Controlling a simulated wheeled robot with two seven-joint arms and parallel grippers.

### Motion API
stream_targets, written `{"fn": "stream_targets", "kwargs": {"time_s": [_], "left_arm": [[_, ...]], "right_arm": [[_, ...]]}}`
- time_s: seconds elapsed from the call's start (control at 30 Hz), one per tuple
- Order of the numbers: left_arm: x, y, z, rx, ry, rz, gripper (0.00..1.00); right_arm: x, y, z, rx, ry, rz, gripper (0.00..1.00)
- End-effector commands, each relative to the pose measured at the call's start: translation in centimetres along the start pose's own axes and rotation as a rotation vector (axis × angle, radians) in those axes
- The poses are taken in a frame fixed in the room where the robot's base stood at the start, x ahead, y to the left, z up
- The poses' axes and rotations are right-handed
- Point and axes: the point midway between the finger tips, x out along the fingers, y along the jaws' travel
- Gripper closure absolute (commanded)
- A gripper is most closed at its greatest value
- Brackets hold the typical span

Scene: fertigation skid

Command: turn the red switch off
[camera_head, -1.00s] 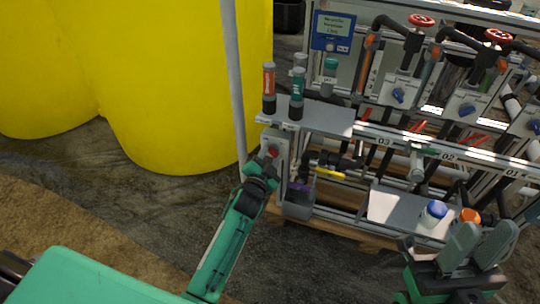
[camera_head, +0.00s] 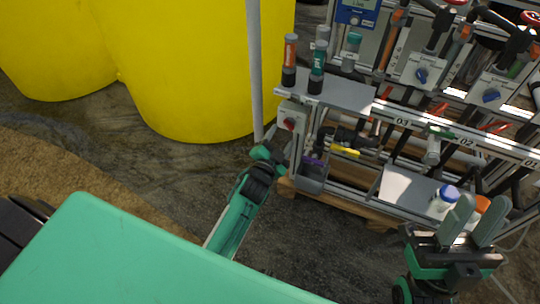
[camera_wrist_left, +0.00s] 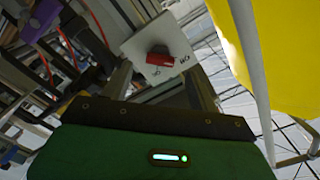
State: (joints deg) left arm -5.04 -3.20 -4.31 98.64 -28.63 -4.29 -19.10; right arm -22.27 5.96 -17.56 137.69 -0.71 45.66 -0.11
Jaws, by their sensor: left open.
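The red switch (camera_head: 290,123) sits on a light plate at the left end of the skid frame. In the left wrist view the red switch (camera_wrist_left: 158,60) shows as a red handle on a pale square plate. Small marks stand beside it, too small to read surely. My left gripper (camera_head: 268,153) is open, below and left of the switch in the head view, apart from it.
A grey post (camera_head: 255,70) stands just left of the switch, with large yellow tanks (camera_head: 190,70) behind. A shelf above holds probe-like cylinders (camera_head: 317,68). A blue-capped bottle (camera_head: 444,199) stands by my right gripper.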

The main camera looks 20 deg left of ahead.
Motion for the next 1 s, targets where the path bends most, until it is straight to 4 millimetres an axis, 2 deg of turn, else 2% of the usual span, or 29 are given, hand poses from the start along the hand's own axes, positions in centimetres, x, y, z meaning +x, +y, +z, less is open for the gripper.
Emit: {"fn": "stream_targets", "kwargs": {"time_s": [0.1, 0.3, 0.5, 0.7, 1.0], "left_arm": [[-2.5, -0.1, -0.1, -0.001, -0.003, 0.002, 0.40], [-6.0, -0.1, -0.1, -0.001, -0.002, 0.001, 0.40], [-8.3, 0.0, -0.1, -0.001, -0.001, 0.001, 0.40], [-9.0, 0.0, 0.0, -0.001, -0.001, 0.000, 0.40], [-9.0, 0.0, 0.0, -0.001, 0.000, 0.000, 0.40]], "right_arm": [[-0.3, -0.2, 1.8, 0.014, -0.124, 0.009, 0.68], [-1.5, -0.5, 4.5, 0.036, -0.301, 0.021, 0.68], [-2.5, -0.8, 6.0, 0.050, -0.407, 0.027, 0.68], [-2.9, -0.9, 6.5, 0.055, -0.443, 0.028, 0.68], [-3.0, -0.9, 6.5, 0.055, -0.443, 0.028, 0.68]]}}
